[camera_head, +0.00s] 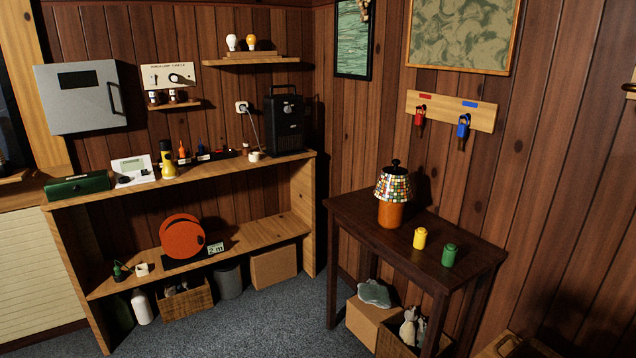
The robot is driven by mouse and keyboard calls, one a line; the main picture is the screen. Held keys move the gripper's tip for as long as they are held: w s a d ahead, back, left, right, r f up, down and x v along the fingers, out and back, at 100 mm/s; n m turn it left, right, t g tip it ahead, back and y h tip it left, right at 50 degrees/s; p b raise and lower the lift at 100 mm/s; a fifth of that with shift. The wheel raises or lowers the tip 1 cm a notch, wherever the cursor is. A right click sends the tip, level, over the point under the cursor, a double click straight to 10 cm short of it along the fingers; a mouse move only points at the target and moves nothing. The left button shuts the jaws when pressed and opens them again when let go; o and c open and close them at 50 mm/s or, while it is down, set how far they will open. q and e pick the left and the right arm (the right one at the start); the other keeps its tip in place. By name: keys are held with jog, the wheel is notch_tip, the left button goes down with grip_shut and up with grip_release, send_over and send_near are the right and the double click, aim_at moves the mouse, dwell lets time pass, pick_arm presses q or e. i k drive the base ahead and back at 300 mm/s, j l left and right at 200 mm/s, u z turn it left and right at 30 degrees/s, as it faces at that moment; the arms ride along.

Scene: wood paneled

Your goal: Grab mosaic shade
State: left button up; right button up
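The mosaic shade (393,184) is a flared lampshade of small coloured tiles with a dark knob on top. It sits on an orange cylindrical lamp base (391,215), upright on the dark wooden side table (352,212) at the right. Neither of my grippers shows in the head view, so nothing is seen touching the shade.
A yellow canister (420,238) and a green canister (449,255) stand to the right of the lamp. A wooden shelf unit (305,200) with many items stands at the left. Key hooks hang on a board (485,117) above the table. Carpet (270,318) is clear in front.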

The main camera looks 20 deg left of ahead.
aim_at(394, 184)
jog(key=u, duration=0.35)
jog(key=i+z, duration=0.1)
jog(key=z, duration=0.3)
jog(key=i+j+z, duration=0.1)
jog(key=z, duration=0.35)
jog(key=i+j+z, duration=0.1)
jog(key=z, duration=0.3)
jog(key=i+j+z, duration=0.15)
jog(key=j, duration=0.2)
jog(key=j+z, duration=0.15)
jog(key=j, duration=0.2)
jog(key=i+j+z, duration=0.1)
jog(key=j, duration=0.3)
jog(key=i, duration=0.05)
